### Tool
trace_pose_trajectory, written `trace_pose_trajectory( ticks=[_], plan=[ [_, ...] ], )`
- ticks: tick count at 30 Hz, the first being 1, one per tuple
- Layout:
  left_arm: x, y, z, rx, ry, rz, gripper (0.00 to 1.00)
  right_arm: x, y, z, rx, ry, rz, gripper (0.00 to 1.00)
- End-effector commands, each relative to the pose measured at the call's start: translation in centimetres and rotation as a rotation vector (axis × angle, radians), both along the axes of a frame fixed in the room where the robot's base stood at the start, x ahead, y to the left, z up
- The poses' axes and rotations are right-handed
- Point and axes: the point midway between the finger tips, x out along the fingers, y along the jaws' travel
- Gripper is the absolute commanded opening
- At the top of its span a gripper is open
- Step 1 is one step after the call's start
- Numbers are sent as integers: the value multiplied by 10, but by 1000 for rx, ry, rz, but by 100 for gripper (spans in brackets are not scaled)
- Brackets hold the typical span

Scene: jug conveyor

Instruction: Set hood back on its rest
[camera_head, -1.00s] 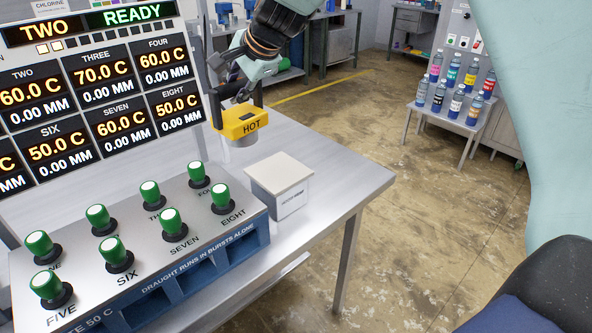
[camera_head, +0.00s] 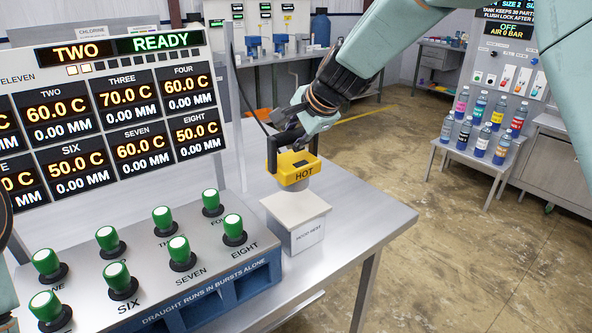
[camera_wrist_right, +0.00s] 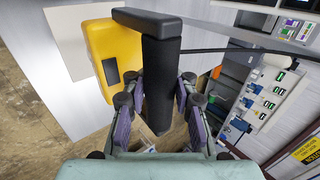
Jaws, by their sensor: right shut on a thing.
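The hood (camera_head: 297,170) is a yellow block marked HOT with a black handle and a pale round lower end. My right gripper (camera_head: 290,137) is shut on its handle and holds it upright. In the right wrist view the black handle (camera_wrist_right: 160,80) stands between the fingers of my right gripper (camera_wrist_right: 153,105), with the yellow body (camera_wrist_right: 112,55) beyond. The hood rest (camera_head: 296,222) is a white box with a pale flat top on the table. The hood appears just above or behind its top; I cannot tell whether they touch. My left gripper is not in view.
The steel table (camera_head: 345,215) has bare room right of the rest. The panel of green-capped knobs (camera_head: 180,250) is at left, with the display board (camera_head: 105,110) behind it. A dark cable (camera_head: 245,95) runs to the hood. A stand with several bottles (camera_head: 470,155) is far right.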

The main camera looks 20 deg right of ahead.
Motion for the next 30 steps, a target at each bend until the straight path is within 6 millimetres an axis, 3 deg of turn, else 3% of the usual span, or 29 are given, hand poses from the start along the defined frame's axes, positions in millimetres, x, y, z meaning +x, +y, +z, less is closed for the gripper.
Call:
trace_pose_trajectory(
  ticks=[12,30],
  plan=[
    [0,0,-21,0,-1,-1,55,1,-4,-51,1,-3,-5,0],
    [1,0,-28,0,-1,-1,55,2,-5,-60,1,-4,-6,0]
  ],
)
